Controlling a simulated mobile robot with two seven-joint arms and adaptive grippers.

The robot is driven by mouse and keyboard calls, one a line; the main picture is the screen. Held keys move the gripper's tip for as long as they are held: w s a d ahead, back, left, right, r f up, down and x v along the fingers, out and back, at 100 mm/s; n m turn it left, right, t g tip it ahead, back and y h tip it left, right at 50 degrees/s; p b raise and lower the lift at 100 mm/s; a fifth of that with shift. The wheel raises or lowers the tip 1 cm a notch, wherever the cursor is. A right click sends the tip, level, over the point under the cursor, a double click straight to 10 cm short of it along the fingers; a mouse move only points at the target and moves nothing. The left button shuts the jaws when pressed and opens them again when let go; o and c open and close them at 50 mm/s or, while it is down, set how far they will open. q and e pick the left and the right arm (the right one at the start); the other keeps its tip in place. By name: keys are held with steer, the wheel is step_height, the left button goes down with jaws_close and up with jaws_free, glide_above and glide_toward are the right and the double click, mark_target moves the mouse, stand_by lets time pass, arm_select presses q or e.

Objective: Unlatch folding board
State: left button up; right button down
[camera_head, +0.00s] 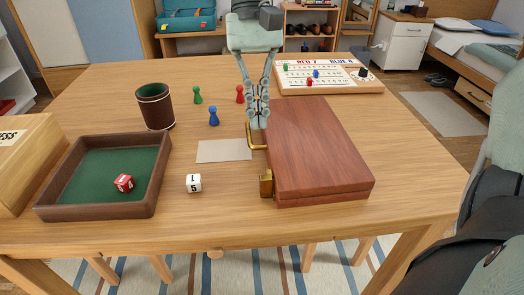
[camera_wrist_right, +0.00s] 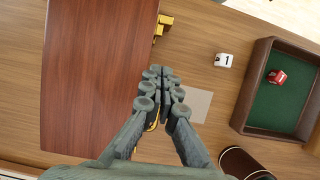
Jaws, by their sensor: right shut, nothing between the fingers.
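The folding board (camera_head: 318,150) is a closed reddish-brown wooden case lying flat on the table; it fills the left of the wrist view (camera_wrist_right: 95,75). Two brass latches sit on its left side. The near latch (camera_head: 266,184) looks like a block against the side and shows in the wrist view (camera_wrist_right: 161,27). The far latch (camera_head: 250,142) shows as a thin bracket standing out from the side. My right gripper (camera_head: 259,122) points down, shut and empty, right at the far latch and partly hiding it; contact is unclear. My left gripper is not in view.
Left of the board lie a blank card (camera_head: 224,151) and a white die (camera_head: 194,183). A green-lined tray (camera_head: 150,195) holds a red die. A dice cup (camera_head: 156,108) and several pawns (camera_head: 213,117) stand behind. A scoreboard (camera_head: 345,88) lies behind the case.

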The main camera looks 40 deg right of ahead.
mark_target(266, 182)
steer(key=x, duration=0.4)
steer(key=s, duration=0.1)
steer(key=s+a, duration=0.1)
steer(key=shift+s+a+f, duration=0.2)
steer(key=shift+s+a, duration=0.1)
steer(key=shift+s, duration=0.1)
steer(key=shift+s+a+p, duration=0.2)
steer(key=shift+s+p, duration=0.1)
steer(key=shift+s, duration=0.05)
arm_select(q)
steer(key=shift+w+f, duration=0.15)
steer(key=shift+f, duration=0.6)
